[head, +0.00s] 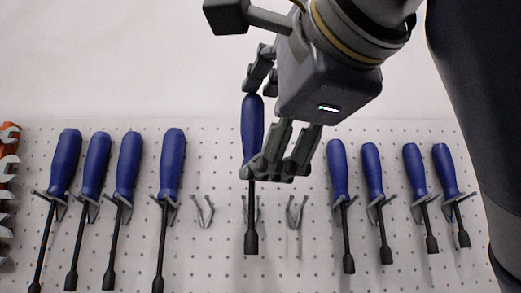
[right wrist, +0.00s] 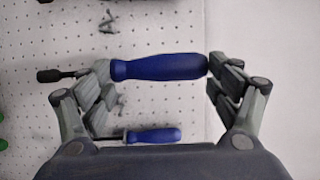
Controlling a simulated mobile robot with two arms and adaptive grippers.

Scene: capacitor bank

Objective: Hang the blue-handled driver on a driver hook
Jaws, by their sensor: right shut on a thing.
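The blue-handled driver (head: 252,130) hangs upright with its handle up and its dark shaft pointing down, in front of the pegboard. My right gripper (head: 256,130) is shut on its handle, with one finger at the top end and the other around the handle's lower end. The right wrist view shows the handle (right wrist: 160,67) spanning between the fingers (right wrist: 158,75). A driver hook (head: 258,210) shows partly behind the shaft; I cannot tell whether they touch. Empty hooks are on its left (head: 203,212) and right (head: 296,212). My left gripper is not in view.
Several blue-handled drivers hang on hooks at the left (head: 128,160) and right (head: 338,168) of the pegboard (head: 225,150). Orange-and-grey tools (head: 8,160) stand at the far left edge.

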